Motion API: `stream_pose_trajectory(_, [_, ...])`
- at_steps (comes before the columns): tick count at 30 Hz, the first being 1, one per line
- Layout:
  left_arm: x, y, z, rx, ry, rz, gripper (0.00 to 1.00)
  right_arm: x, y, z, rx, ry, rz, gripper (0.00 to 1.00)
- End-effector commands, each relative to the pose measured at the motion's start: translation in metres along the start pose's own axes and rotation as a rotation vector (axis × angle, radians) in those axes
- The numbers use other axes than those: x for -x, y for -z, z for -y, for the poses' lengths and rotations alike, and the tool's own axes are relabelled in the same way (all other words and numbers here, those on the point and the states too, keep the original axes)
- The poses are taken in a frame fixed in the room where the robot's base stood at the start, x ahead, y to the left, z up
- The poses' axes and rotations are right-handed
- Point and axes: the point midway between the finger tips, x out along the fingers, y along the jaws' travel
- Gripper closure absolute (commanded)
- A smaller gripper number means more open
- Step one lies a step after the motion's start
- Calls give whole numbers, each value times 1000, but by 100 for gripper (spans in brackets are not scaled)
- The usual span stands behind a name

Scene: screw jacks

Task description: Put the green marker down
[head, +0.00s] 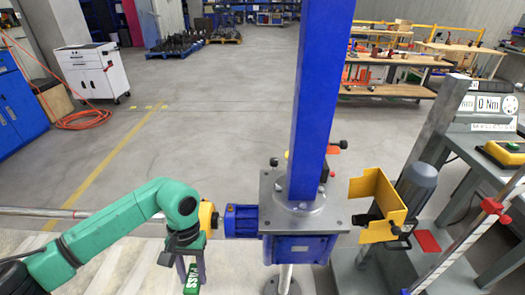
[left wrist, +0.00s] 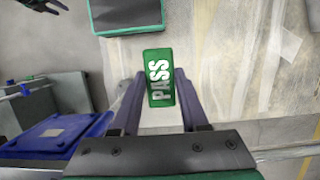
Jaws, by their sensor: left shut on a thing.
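The green marker (head: 193,283), a small block with white PASS lettering, is held by my left gripper (head: 191,266) at the bottom of the head view, left of the jack's base. The left wrist view shows the marker (left wrist: 158,78) between the two purple-grey fingers of my left gripper (left wrist: 159,100), which is shut on it. Its lettered face is toward the wrist camera. I cannot tell how far it is above the surface below.
A screw jack with a tall blue column (head: 317,90) and blue motor (head: 241,221) stands beside the gripper. A yellow bracket (head: 376,206) and grey motor (head: 416,186) are at right. A green-rimmed dark tray (left wrist: 127,32) lies beyond the marker. Open floor is at left.

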Motion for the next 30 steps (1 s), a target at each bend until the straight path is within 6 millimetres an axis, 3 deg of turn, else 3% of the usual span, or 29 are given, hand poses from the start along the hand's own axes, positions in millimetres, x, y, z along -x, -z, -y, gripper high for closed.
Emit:
stream_pose_trajectory(11, [0, 0, 0, 1, -1, 0, 100, 1, -4, -12, 2, -16, 7, 50])
stream_pose_trajectory(16, [10, 16, -8, 138, -42, -2, 100, -3, -4, -10, 3, -13, 6, 50])
stream_pose_trajectory(20, [35, 44, -24, 443, -129, -3, 100, -9, -4, -5, 3, -7, 5, 50])
stream_pose_trajectory(24, [75, 76, -46, 870, -252, -4, 100, -17, -3, 0, 2, 0, 4, 50])
stream_pose_trajectory(30, [139, 106, -82, 1503, -430, -4, 100, -27, -4, 2, 2, 2, 2, 50])
